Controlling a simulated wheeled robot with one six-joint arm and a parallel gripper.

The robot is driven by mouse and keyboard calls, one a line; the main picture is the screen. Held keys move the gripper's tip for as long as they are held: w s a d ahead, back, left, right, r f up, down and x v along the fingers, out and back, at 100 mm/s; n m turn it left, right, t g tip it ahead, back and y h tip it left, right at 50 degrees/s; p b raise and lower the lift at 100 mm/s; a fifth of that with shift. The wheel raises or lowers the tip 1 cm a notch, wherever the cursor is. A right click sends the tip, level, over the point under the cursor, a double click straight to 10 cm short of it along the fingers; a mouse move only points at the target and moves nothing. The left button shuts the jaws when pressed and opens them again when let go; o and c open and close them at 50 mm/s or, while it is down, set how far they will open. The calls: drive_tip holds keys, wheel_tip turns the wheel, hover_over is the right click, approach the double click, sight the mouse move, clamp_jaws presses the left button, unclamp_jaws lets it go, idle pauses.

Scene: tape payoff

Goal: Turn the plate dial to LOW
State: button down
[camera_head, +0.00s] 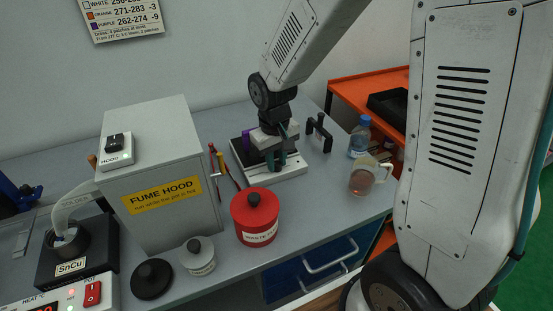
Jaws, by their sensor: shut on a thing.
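My gripper (277,160) reaches down over a white-based device with a dark top (291,172) on the bench. Its fingers are close together near the device's front part. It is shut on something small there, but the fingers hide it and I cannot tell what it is. No plate dial or LOW mark can be made out in this view.
A fume hood (165,220) with a black knob (115,143) stands left. A red lidded pot (255,224), small white pot (200,261) and black disc (152,279) sit in front. A jug (362,188), bottle (359,142) and black stand (319,127) are right.

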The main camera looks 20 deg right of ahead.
drive_tip(key=m, duration=0.5)
drive_tip(key=shift+m, duration=0.3)
drive_tip(key=m, duration=0.5)
drive_tip(key=shift+m, duration=0.3)
drive_tip(key=c, duration=1.2)
unclamp_jaws()
drive_tip(key=shift+c, duration=0.2)
drive_tip(key=shift+w, duration=0.1)
